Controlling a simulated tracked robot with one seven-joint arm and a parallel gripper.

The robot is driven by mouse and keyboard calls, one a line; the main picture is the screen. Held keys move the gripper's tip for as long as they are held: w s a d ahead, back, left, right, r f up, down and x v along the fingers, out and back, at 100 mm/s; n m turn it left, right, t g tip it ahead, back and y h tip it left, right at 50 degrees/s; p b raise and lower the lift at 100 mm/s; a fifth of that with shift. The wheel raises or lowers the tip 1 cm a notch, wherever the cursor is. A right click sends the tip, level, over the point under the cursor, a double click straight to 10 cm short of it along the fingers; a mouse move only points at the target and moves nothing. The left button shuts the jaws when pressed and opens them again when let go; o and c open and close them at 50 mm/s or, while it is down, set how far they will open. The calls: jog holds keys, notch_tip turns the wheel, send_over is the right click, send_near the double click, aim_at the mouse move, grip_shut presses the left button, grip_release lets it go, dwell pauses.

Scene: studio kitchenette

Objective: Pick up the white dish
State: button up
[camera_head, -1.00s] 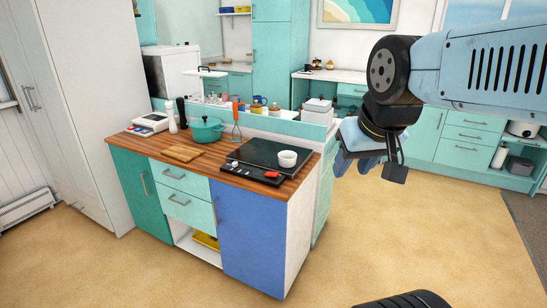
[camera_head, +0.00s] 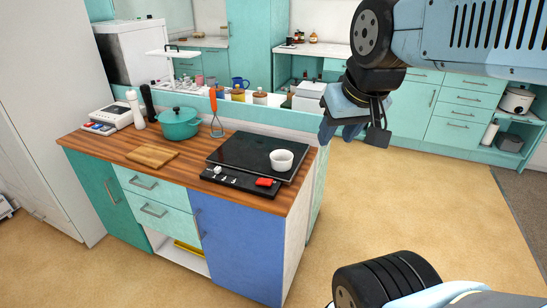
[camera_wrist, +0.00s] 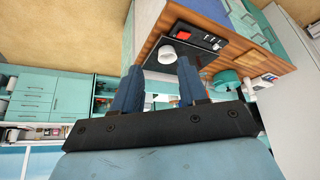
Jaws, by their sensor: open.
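The white dish (camera_head: 281,160) is a small round bowl standing upright on the right part of a black cooktop (camera_head: 248,150). It also shows in the wrist view (camera_wrist: 166,54), just beyond and between my finger tips. My gripper (camera_head: 338,128) is in the air to the right of the dish and above the counter's right end. Its blue fingers are open and empty in the wrist view (camera_wrist: 158,72). The gripper is apart from the dish.
A red object (camera_head: 264,182) lies on the cooktop's front strip. A teal pot (camera_head: 179,123), a cutting board (camera_head: 152,156) and an orange-handled whisk (camera_head: 215,112) stand or lie left of it on the wooden counter (camera_head: 115,148). Open floor is right of the counter.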

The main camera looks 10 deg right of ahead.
jog(key=o, duration=0.3)
jog(key=shift+w+f, duration=0.15)
jog(key=o, duration=0.7)
jog(key=w+f+m+g+y, duration=0.1)
jog(key=w+a+f+m+g+y, duration=0.1)
jog(key=f, duration=0.1)
jog(key=w+a+f+m+g+y, duration=0.1)
jog(key=f, duration=0.1)
jog(key=shift+w+a+f+g, duration=0.2)
jog(key=shift+w+f+g, duration=0.05)
jog(key=shift+g, duration=0.05)
jog(key=shift+o, duration=0.4)
jog(key=w+f+m+y, duration=0.1)
jog(key=w+a+f+m+g+y, duration=0.1)
jog(key=w+f, duration=0.1)
jog(key=shift+a+m+g+y, duration=0.3)
jog(key=shift+m+y, duration=0.1)
jog(key=m+t+y, duration=0.6)
jog(key=m+t, duration=0.6)
jog(key=m, duration=1)
send_near(291, 160)
jog(key=x, duration=0.9)
jog(key=shift+w+d+f, duration=0.15)
jog(key=shift+w+f, duration=0.1)
jog(key=shift+r+x, duration=0.15)
jog(key=shift+x, duration=1.15)
jog(key=shift+r+x, duration=0.15)
jog(key=shift+x, duration=1.2)
